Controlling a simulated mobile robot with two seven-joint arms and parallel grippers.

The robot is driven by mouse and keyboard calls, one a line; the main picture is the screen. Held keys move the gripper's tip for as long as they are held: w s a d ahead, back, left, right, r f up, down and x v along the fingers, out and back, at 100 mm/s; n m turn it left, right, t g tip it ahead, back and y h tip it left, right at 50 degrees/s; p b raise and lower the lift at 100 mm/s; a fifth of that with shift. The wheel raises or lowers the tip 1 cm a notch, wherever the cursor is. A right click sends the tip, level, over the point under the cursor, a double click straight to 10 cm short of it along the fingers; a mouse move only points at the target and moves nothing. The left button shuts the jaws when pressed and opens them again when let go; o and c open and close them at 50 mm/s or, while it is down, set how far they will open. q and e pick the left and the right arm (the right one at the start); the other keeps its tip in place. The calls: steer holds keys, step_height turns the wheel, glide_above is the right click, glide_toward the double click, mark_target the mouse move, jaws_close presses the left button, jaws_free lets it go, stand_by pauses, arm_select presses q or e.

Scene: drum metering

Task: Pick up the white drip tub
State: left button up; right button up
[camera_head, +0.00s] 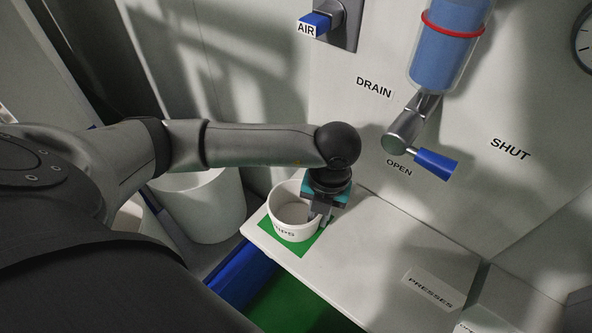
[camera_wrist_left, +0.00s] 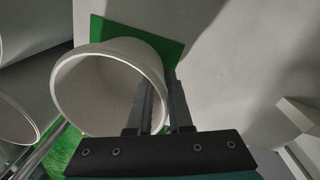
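The white drip tub (camera_head: 281,226) stands upright on a green square (camera_head: 300,248) at the left end of a pale shelf. Its label is partly readable as "IPS". My left gripper (camera_head: 320,216) points down at the tub's right rim. In the left wrist view, the tub (camera_wrist_left: 105,88) opens toward the camera and looks empty. The fingers of my left gripper (camera_wrist_left: 163,100) are apart, one over the tub's opening and one outside its wall, with the rim between them. I see no clear sign of them pressing on the wall. My right gripper is out of view.
A larger white bin (camera_head: 205,205) stands left of the shelf. A blue-handled valve (camera_head: 436,164) hangs under a clear cylinder of blue liquid (camera_head: 445,50). The shelf's middle is clear.

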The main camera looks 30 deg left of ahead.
arm_select(q)
jaws_close()
stand_by(1.1)
steer(key=shift+r, duration=0.1)
